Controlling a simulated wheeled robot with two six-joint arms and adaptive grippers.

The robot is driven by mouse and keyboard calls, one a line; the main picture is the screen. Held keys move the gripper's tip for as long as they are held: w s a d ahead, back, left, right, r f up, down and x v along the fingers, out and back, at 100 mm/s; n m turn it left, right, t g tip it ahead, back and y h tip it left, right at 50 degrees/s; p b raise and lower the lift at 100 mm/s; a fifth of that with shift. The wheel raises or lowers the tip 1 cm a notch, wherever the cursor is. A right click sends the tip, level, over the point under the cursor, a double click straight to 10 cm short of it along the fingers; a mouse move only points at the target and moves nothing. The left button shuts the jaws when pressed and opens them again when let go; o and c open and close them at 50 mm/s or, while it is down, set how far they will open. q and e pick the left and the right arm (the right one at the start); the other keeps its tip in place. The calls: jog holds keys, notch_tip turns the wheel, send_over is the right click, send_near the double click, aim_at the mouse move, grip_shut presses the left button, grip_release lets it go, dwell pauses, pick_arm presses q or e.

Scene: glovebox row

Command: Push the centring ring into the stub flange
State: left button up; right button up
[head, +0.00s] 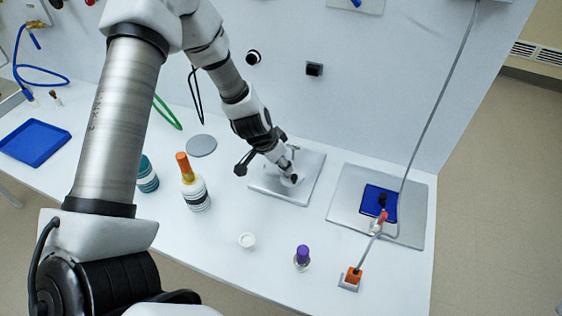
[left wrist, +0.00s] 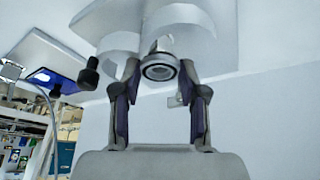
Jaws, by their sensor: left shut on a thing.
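My left gripper (head: 292,178) is low over a grey metal plate (head: 262,187) on the bench, with its fingers closed in. In the left wrist view, the two fingertips (left wrist: 160,72) sit on both sides of a small round metal piece with a dark inner ring (left wrist: 159,67), which I take to be the centring ring, held between them. A pale metal part shows right behind it, perhaps the stub flange (left wrist: 163,44). I cannot tell whether the ring touches it or sits in it. In the head view, the gripper hides the ring. My right gripper is not in view.
A small white cap (head: 247,240) and a purple-capped vial (head: 302,257) stand in front. A second plate (head: 342,212) with a blue pad and a cable are at right. The wall rises behind.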

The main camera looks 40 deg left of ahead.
pick_arm(q)
jog(key=shift+f+b, duration=0.3)
jog(key=shift+f, duration=0.1)
jog(key=o, duration=1)
jog(key=shift+r, duration=0.1)
jog(key=v, duration=0.7)
jog(key=shift+s+r, duration=0.1)
jog(key=shift+r, duration=0.1)
jog(key=shift+r, duration=0.1)
